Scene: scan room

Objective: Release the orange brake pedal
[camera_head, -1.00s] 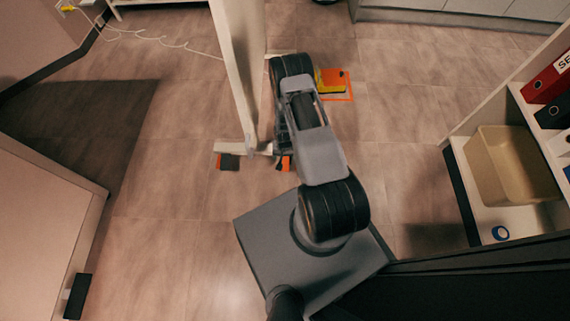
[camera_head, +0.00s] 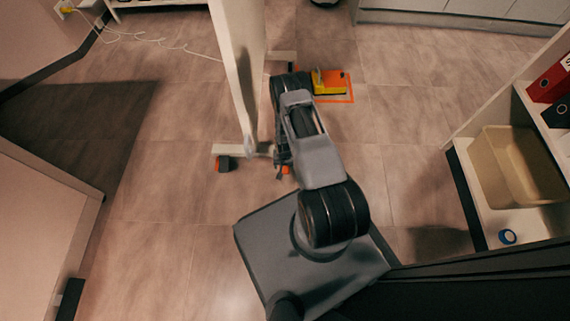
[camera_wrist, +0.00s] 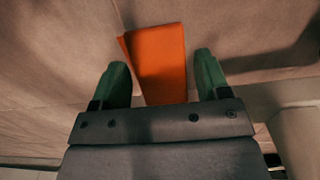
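In the wrist view the orange brake pedal (camera_wrist: 160,62) is a flat orange block below my gripper (camera_wrist: 161,66). My two green-tipped fingers are spread wide, one on each side of the pedal, with gaps to it. I cannot tell whether anything touches it from above. In the head view an orange bit of the pedal (camera_head: 286,170) shows beside the stand's near foot, mostly hidden by my arm. The stand (camera_head: 238,75) is a tall pale panel on feet.
A white cable (camera_head: 150,38) lies at the back left. Floor between is clear.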

